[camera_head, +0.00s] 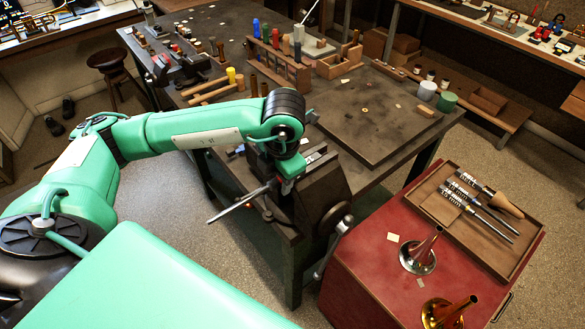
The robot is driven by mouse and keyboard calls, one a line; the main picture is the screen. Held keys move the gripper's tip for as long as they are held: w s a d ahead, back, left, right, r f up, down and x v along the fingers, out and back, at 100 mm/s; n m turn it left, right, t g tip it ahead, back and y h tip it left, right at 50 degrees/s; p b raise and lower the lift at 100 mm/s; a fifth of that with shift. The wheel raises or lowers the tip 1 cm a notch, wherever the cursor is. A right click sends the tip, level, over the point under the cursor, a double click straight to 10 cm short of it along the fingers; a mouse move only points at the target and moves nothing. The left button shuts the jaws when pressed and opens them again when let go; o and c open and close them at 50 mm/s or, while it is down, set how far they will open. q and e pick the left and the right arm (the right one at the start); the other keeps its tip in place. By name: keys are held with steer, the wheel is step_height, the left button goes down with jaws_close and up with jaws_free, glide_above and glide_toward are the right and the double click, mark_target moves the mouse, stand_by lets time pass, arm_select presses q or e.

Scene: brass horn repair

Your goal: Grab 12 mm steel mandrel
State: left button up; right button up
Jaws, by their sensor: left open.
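My left gripper (284,184) is at the front edge of the workbench, beside the dark vise (315,192). It points downward and is open, its fingers partly hidden by my wrist and small in the picture. A thin steel rod (236,205) sticks out to the left from beside the gripper, over the bench edge. Its right end is hidden near the gripper, and I cannot tell whether it is the 12 mm mandrel or whether the fingers touch it. Several steel rod tools (487,207) lie in a wooden tray (430,208) at the right. My right gripper is out of view.
The workbench (375,135) has a wooden tool rack (285,68) and small jars at its back. A red cabinet (365,285) at the lower right bears the tray, a silver bell (418,258) and a brass bell (440,314). A stool (107,58) stands at the left.

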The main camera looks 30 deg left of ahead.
mark_target(278, 179)
arm_select(q)
jaws_close()
steer(key=shift+w+r, duration=0.1)
stand_by(0.3)
steer(key=shift+r, duration=0.5)
step_height(278, 179, up, 19)
steer(key=b, duration=0.2)
